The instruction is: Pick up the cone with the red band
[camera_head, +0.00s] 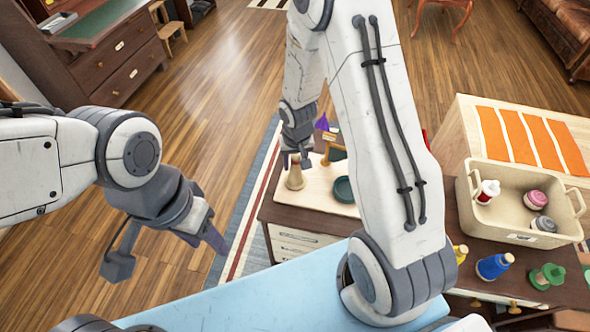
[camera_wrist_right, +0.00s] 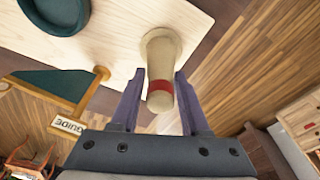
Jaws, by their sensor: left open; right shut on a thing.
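The cone with the red band (camera_wrist_right: 161,62) is beige and sits between the fingers of my right gripper (camera_wrist_right: 159,78) in the right wrist view. Its red band is close to the finger pads. In the head view the cone (camera_head: 295,178) shows below my right gripper (camera_head: 294,160), over the pale board. My right gripper is shut on it. I cannot tell whether its base touches the board. My left gripper (camera_head: 165,250) is open and empty, above the floor to the left of the blue surface.
The pale board (camera_head: 317,188) holds a dark green round dish (camera_head: 343,189) and a small sign. A purple cone (camera_head: 322,122) stands behind.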

